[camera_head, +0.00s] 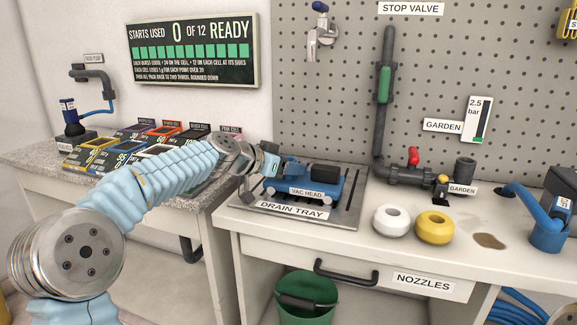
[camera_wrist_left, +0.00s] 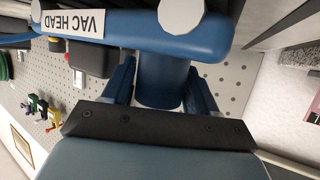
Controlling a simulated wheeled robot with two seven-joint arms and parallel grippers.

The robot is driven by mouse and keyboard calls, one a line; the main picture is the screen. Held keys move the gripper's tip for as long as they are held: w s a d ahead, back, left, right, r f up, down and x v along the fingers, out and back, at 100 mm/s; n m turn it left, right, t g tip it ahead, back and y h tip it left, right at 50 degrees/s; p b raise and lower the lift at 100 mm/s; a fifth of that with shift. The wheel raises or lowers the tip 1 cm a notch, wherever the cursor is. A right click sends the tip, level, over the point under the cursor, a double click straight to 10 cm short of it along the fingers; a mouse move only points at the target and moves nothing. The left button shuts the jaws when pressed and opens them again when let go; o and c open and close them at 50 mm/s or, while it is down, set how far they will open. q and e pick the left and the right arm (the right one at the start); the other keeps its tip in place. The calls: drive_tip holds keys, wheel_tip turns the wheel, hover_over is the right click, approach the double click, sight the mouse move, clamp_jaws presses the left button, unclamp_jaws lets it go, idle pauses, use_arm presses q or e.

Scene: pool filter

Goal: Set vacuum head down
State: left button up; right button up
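The blue vacuum head (camera_head: 306,187), labelled VAC HEAD, is upright at the drain tray (camera_head: 342,212). Its underside looks to be on or just above the slats; I cannot tell which. My left gripper (camera_head: 266,164) is at its left end. In the left wrist view, the fingers of my left gripper (camera_wrist_left: 161,88) lie on either side of a blue upright part of the vacuum head (camera_wrist_left: 150,35) and appear closed on it. The fingertips are partly hidden behind the body. My right gripper is not in view.
A white ring (camera_head: 391,220) and a yellow ring (camera_head: 434,227) lie right of the tray, near a brown patch (camera_head: 489,241). Grey pipework with a red valve handle (camera_head: 413,157) stands behind. A green bucket (camera_head: 307,312) is below. Coloured boxes (camera_head: 90,155) fill the left bench.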

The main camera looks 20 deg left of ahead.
use_arm(q)
drive_tip(key=shift+o, duration=1.1)
drive_tip(key=shift+r, duration=0.2)
drive_tip(key=b+v, duration=0.2)
drive_tip(key=v, duration=1)
drive_tip(key=shift+f, duration=0.1)
